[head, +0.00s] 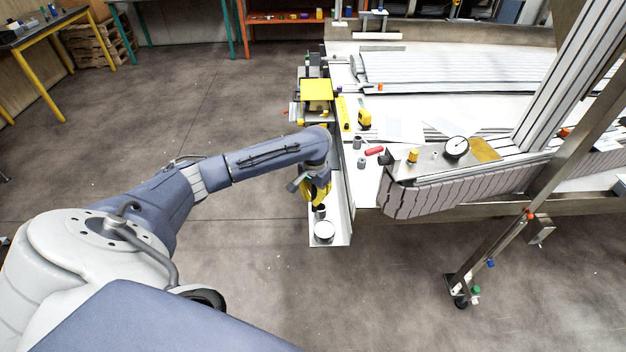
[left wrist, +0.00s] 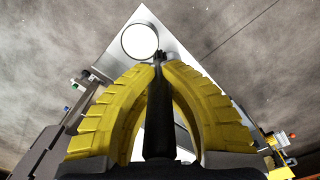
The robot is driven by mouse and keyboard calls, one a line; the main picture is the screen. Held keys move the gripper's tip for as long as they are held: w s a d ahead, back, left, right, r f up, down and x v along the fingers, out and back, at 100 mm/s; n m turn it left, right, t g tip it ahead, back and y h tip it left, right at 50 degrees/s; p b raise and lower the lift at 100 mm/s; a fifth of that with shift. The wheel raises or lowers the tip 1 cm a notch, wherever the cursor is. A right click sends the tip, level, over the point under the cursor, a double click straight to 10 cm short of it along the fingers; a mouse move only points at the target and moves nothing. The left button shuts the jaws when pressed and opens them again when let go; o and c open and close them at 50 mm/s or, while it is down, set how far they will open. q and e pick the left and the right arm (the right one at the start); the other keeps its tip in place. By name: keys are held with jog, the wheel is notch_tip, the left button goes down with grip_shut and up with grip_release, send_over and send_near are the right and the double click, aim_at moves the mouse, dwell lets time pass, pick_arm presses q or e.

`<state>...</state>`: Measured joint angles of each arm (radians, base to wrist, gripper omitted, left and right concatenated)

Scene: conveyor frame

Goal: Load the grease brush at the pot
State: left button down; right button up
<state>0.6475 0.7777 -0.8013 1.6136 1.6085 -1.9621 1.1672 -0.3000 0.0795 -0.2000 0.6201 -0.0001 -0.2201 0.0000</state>
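The pot (head: 324,232) is a round container with a pale top, standing near the front end of a narrow white ledge (head: 343,215). In the left wrist view the pot (left wrist: 139,42) shows as a pale disc with a dark rim. My left gripper (head: 318,199) is above the ledge, just behind the pot. Its yellow fingers (left wrist: 160,66) are closed around a dark upright handle, which I take for the grease brush (left wrist: 158,115). The brush's far end appears beside the pot's rim; whether it touches cannot be told. My right gripper is not in view.
The conveyor frame (head: 430,200) stands right of the ledge. A red cylinder (head: 374,151), a yellow tape measure (head: 364,117) and a dial gauge (head: 456,147) lie on it. A yellow-topped box (head: 317,90) is at the ledge's far end. The floor left of the ledge is clear.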

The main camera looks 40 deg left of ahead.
pick_arm(q)
jog(key=shift+n, duration=0.4)
jog(key=shift+d+f, duration=0.7)
jog(key=shift+f, duration=0.5)
jog(key=shift+d+f, duration=0.75)
jog(key=shift+f, duration=0.45)
jog(key=shift+d+f, duration=0.7)
jog(key=shift+f, duration=0.5)
jog(key=shift+f, duration=0.65)
jog(key=shift+r, duration=0.1)
notch_tip(320, 180, up, 7)
dwell(0.5)
dwell(0.3)
dwell(0.4)
